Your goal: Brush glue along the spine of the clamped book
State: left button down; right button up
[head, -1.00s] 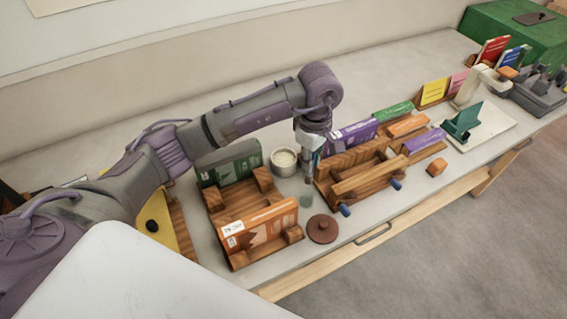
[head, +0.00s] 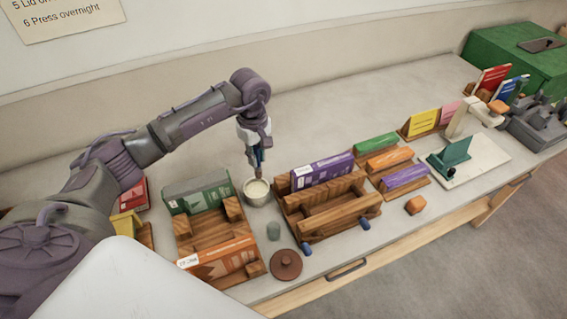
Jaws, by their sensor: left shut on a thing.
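My left gripper (head: 257,157) is over the glue pot, pointing down. It is shut on a thin, dark tool that looks like the brush, mostly hidden by the fingers. The tool's lower end is at the pot's back edge; I cannot tell whether it touches the glue. My right gripper is out of view.
A wooden rack (head: 205,228) with green and orange books is on the left. Coloured books on stands (head: 383,165) are right of the press.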

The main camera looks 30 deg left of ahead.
aim_at(258, 172)
pick_arm(q)
jog(key=shift+s+a+f+b, duration=0.1)
jog(key=shift+a+f+b, duration=0.1)
jog(key=shift+f+b, duration=0.55)
jog(key=shift+s+a+f+b, duration=0.15)
jog(key=shift+f+b, duration=0.05)
jog(key=shift+f, duration=0.95)
jog(key=shift+s+a+f+b, duration=0.1)
jog(key=shift+a+f+b, duration=0.1)
jog(key=shift+f+b, duration=0.55)
jog(key=shift+f, duration=0.25)
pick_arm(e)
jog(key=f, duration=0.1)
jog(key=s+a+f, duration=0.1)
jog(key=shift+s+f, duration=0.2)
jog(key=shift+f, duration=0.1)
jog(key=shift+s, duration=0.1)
pick_arm(q)
jog(key=shift+f, duration=0.1)
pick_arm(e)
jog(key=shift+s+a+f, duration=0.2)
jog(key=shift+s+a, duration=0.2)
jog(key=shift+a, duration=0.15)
pick_arm(q)
jog(key=shift+f, duration=0.15)
